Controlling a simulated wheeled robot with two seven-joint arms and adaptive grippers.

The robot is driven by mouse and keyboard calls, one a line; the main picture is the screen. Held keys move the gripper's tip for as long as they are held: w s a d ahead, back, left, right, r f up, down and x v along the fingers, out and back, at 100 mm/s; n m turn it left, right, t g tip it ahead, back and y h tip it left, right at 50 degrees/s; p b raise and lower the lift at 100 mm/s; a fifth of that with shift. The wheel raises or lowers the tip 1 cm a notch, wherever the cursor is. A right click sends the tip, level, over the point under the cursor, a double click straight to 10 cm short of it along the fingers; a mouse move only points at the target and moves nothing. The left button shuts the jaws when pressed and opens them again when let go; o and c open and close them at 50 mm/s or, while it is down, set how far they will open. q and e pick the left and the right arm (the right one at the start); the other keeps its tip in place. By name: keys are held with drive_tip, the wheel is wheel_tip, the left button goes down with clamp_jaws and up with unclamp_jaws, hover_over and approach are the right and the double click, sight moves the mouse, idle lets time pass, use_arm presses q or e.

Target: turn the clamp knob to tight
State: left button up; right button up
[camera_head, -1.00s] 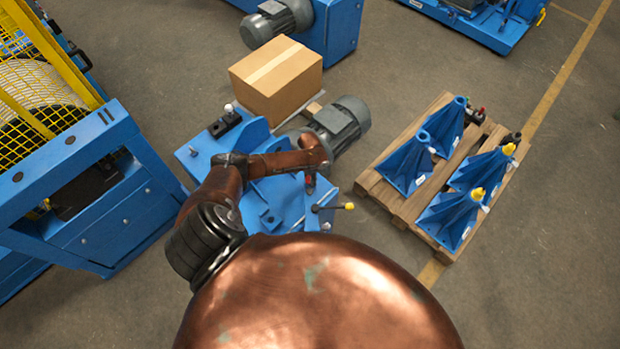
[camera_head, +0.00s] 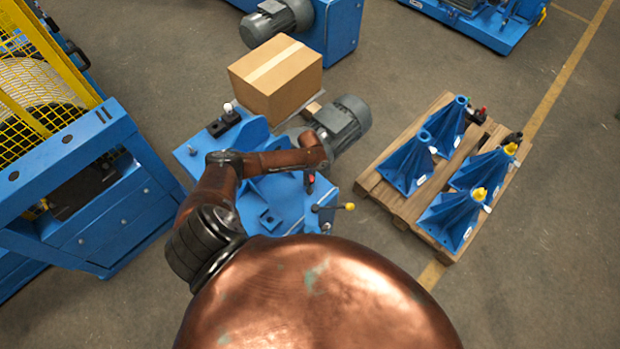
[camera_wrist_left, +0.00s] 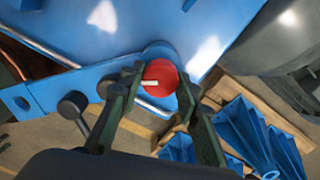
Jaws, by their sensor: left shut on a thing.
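The clamp knob (camera_wrist_left: 160,77) is red and round with a short white mark, and it sits on a blue lug in the left wrist view. The mark lies roughly level, left of the knob's middle. My left gripper (camera_wrist_left: 155,92) is shut on the knob, one dark finger on each side of it. In the head view my copper arm reaches over the blue machine base (camera_head: 290,208), and a small red spot of the knob (camera_head: 310,179) shows below the wrist. My right gripper is not in view.
A lever with a yellow ball (camera_head: 349,206) sticks out right of the knob. A grey motor (camera_head: 342,122) and a cardboard box (camera_head: 276,77) stand behind. A pallet (camera_head: 400,208) with blue stands lies to the right, with bare floor between. A yellow-caged machine (camera_head: 90,190) stands left.

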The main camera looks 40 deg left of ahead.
use_arm(q)
drive_tip(key=m+b, duration=0.1)
drive_tip(key=m, duration=0.5)
drive_tip(key=shift+b, duration=0.3)
drive_tip(key=shift+m, duration=0.4)
drive_tip(key=o, duration=1.2)
drive_tip(key=shift+c, duration=0.2)
wheel_tip(320, 180, up, 12)
drive_tip(key=shift+s, duration=0.1)
